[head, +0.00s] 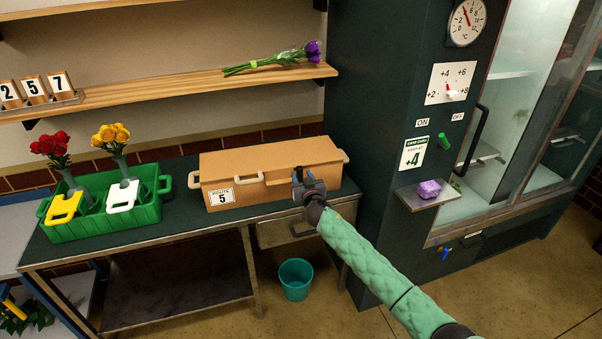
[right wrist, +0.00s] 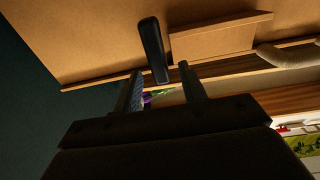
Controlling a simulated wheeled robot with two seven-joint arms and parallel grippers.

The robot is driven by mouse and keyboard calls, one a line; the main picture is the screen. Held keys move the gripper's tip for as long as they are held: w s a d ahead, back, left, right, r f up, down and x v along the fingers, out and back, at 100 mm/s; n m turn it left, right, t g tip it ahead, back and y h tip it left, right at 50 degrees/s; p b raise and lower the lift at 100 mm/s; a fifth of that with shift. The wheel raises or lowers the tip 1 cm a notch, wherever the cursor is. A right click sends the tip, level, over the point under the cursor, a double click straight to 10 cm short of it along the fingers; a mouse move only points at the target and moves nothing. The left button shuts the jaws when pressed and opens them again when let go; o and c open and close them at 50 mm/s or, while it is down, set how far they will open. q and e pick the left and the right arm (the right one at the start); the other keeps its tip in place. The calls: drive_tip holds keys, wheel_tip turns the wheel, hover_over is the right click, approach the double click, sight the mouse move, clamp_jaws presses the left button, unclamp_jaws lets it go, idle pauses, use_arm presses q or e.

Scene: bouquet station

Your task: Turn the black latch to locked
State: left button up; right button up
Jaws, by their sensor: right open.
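A black latch (right wrist: 153,50) shows in the right wrist view as a short dark bar standing out from the brown box. It lies just beyond my right gripper's fingertips, roughly in line with the gap between them. In the head view my right gripper (head: 300,183) is at the front of the brown box (head: 235,168), toward its right half, and largely hides the latch there. My right gripper is open, and its two fingers also show in the right wrist view (right wrist: 162,83) with nothing held between them. Contact with the latch cannot be told. My left gripper is out of view.
The box has pale handles and a "5" label. A green crate (head: 160,208) with red and yellow flowers stands left on the dark table. A purple bouquet (head: 280,60) lies on the shelf above. A tall glass-door cooler stands right. A teal bin (head: 296,280) is on the floor.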

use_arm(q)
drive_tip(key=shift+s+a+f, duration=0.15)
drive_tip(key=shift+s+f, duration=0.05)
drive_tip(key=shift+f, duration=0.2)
use_arm(e)
drive_tip(key=shift+x, duration=0.9)
clamp_jaws()
